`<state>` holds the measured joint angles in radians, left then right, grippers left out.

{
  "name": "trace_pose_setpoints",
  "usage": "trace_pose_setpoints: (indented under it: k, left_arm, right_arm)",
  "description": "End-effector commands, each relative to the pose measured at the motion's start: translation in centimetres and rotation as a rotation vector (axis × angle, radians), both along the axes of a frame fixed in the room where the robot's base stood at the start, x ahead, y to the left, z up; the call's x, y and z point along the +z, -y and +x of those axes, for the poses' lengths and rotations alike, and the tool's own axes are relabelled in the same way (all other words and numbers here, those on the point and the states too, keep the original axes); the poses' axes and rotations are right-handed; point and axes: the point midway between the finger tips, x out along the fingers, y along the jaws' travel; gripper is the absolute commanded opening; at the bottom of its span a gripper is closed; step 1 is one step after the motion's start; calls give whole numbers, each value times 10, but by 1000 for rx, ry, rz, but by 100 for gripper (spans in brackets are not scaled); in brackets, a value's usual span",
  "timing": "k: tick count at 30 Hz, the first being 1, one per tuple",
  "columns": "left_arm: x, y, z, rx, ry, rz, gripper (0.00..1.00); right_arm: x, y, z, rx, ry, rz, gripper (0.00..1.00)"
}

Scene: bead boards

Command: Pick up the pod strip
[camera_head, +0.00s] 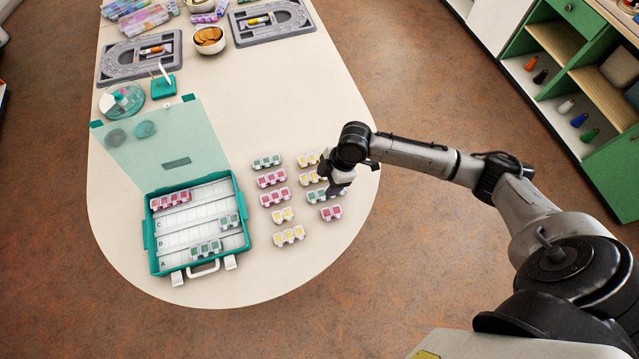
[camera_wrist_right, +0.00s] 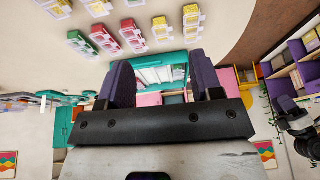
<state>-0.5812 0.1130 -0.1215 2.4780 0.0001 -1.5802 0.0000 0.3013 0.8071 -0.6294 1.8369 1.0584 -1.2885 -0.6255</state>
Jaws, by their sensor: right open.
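Pod strips lie in two columns on the table, right of the case. The left column has a green strip (camera_head: 267,161), pink strips (camera_head: 274,196) and yellow strips (camera_head: 289,235). The right column has yellow strips (camera_head: 311,177), a green strip (camera_head: 316,195) and a pink strip (camera_head: 331,213). My right gripper (camera_head: 338,188) is over the right column and partly covers it. In the right wrist view its fingers (camera_wrist_right: 163,84) are apart with no strip between them. Green (camera_wrist_right: 82,41), pink (camera_wrist_right: 132,35) and yellow (camera_wrist_right: 192,20) strips show beyond. My left gripper is not in view.
An open teal case (camera_head: 146,236) with lettered rows holds a pink strip (camera_head: 170,199) and green strips (camera_head: 206,248). Its clear lid (camera_head: 180,140) stands open at the back. A bowl (camera_head: 209,47) and grey track trays (camera_head: 270,35) are farther back. The table's right edge is clear.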

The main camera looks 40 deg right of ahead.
Motion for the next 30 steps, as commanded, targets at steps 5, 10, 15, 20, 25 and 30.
trace_pose_setpoints:
  k: [5,10,15,20,25,30]
  left_arm:
    - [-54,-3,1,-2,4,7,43]
    - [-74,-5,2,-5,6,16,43]
    - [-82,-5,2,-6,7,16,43]
    - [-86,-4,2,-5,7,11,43]
    - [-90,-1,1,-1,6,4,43]
    - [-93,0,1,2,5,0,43]
  right_arm:
    - [-27,57,36,2,10,-8,60]
    - [-28,90,54,-14,22,-1,60]
    - [-32,102,62,-23,27,6,60]
    - [-54,95,66,-23,27,9,60]
    - [-80,85,69,-23,27,9,60]
    - [-97,79,73,-24,28,7,60]
